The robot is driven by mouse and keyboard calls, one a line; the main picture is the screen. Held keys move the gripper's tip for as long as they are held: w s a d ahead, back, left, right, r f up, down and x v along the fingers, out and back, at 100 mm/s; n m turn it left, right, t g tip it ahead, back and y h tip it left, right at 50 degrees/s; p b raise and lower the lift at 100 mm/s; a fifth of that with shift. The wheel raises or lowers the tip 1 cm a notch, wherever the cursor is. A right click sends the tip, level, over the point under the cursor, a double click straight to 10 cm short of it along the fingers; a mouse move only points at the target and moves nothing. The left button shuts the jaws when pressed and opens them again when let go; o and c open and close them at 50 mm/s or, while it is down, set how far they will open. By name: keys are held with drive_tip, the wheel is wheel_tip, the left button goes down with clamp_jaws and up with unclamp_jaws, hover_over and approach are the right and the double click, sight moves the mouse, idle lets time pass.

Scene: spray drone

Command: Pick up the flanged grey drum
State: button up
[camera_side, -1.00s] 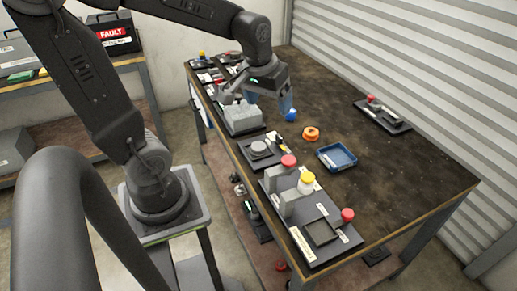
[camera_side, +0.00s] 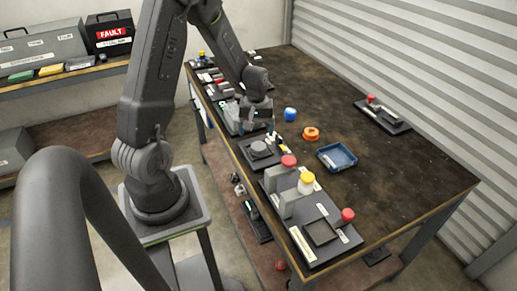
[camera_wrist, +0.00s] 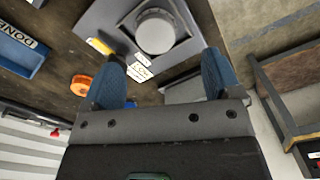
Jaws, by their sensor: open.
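The grey drum (camera_side: 259,148) is a short round cylinder with a wider rim, upright on a dark square plate (camera_side: 247,159) near the table's left edge. In the wrist view the drum (camera_wrist: 155,33) shows at the top, on its grey plate (camera_wrist: 100,18), beyond my fingertips. My gripper (camera_wrist: 162,60) has two blue fingers spread apart, with nothing held between them. In the side view my gripper (camera_side: 262,122) hangs behind the drum, over the grey block's area, apart from the drum. Its fingertips are hard to make out there.
A blue tray (camera_side: 337,158), marked DONE in the wrist view (camera_wrist: 22,50), lies to the right. An orange ring (camera_side: 311,133) and a blue piece (camera_side: 290,114) lie nearby. A panel with red and yellow buttons (camera_side: 325,235) stands in front. The right of the table is mostly clear.

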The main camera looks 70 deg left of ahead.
sight(258, 146)
drive_tip(key=shift+w+d+f, duration=0.1)
drive_tip(key=shift+w+f, duration=0.05)
drive_tip(key=shift+f, duration=1.5)
drive_tip(key=shift+w+f, duration=0.15)
drive_tip(key=shift+f, duration=1.5)
drive_tip(key=shift+c, duration=0.4)
drive_tip(key=c, duration=1)
drive_tip(key=shift+o, duration=0.2)
drive_tip(key=shift+r, duration=0.15)
